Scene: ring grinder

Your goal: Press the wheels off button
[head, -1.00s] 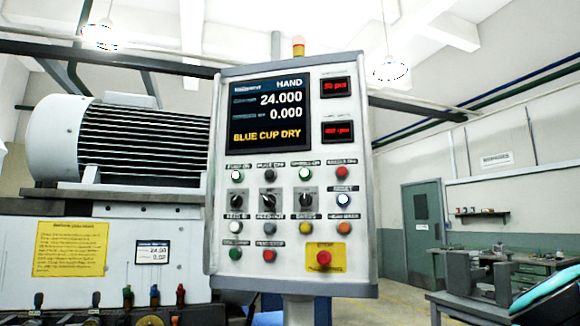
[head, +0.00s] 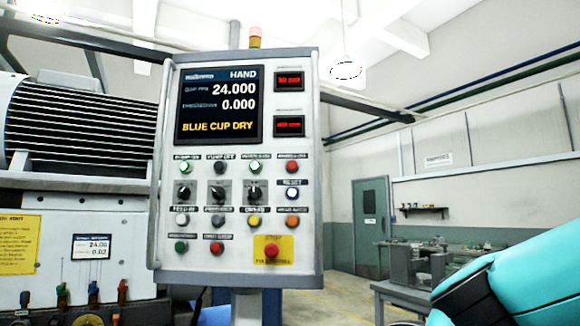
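The control panel (head: 315,110) stands upright in the middle of the head view, with its screen showing HAND, 24.000, 0.000 and BLUE CUP DRY. My teal and black arm shows at the lower right, apart from the panel. My gripper is not in view.
A red stop button (head: 271,251) on a yellow plate sits at the panel's lower right. Knobs and other coloured buttons fill the rows between. A machine with a large finned motor (head: 75,125) stands at the left. A workbench (head: 385,287) stands behind at the right.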

